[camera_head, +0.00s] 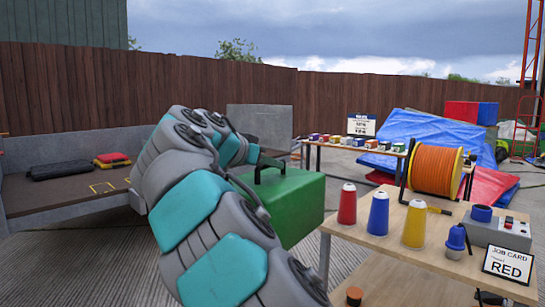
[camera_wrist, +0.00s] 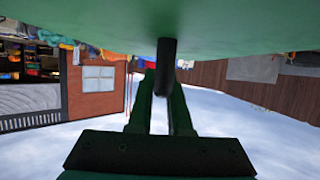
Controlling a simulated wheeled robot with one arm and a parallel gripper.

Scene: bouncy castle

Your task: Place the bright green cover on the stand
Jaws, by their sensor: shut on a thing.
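The green cover (camera_head: 292,205) is a box shape with a black handle (camera_head: 270,167) on top, left of the wooden bench in the head view. My gripper (camera_wrist: 167,88) is shut on this handle. In the wrist view the cover's green top (camera_wrist: 80,22) fills the upper edge, and the handle (camera_wrist: 167,52) runs between the fingers. My arm hides the cover's left side, and I cannot tell what is under it. I cannot say for sure which thing is the stand; a low brown-topped platform (camera_head: 75,194) with yellow corner marks lies at the left.
The wooden bench (camera_head: 415,228) at right holds red, blue and yellow cones, an orange cable reel (camera_head: 437,170) and a job card (camera_head: 508,262) reading RED. Black and red-yellow cases lie on the platform. A grey block (camera_head: 260,124) stands behind. Paving between is clear.

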